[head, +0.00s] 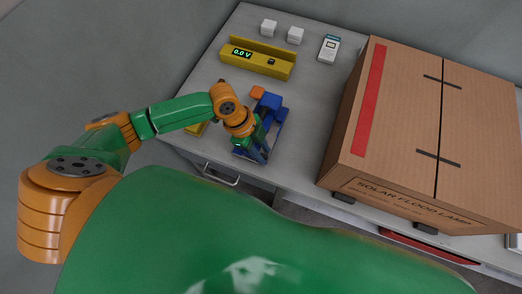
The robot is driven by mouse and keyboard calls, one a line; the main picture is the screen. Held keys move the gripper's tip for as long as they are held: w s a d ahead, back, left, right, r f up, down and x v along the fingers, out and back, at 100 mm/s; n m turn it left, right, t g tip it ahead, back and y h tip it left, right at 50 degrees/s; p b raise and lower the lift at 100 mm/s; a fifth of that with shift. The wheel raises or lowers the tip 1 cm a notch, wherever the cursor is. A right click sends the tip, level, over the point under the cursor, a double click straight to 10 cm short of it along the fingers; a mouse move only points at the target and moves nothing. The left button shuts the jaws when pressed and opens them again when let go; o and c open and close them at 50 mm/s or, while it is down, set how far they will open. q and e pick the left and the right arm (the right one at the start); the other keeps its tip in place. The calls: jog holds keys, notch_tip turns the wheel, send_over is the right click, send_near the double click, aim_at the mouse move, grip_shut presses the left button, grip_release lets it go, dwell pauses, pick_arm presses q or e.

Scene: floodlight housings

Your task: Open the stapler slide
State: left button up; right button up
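A blue device (270,103), which looks like the stapler, stands near the front edge of the grey worktop. Its upper part and right side show, and my arm hides part of its left side. My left gripper (259,149) reaches down at the near side of the blue device, very close to it. I cannot tell whether they touch. The fingers are small and partly hidden, so I cannot tell if they are open or shut. No slide can be made out clearly. My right gripper is not in view.
A yellow tester (262,64) reading 0.0 V lies behind the stapler, with an orange block (257,92) between. White cubes (295,35) and a small white box (329,48) stand farther back. A large cardboard box (400,130) blocks the right side.

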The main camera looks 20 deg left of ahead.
pick_arm(q)
jog(key=shift+o, duration=0.3)
jog(key=shift+s+a+r, duration=0.1)
jog(key=shift+s+r, duration=0.15)
jog(key=shift+s, duration=0.05)
jog(key=v, duration=0.6)
jog(key=shift+a+r, duration=0.2)
jog(key=shift+r, duration=0.2)
jog(key=shift+f, duration=0.1)
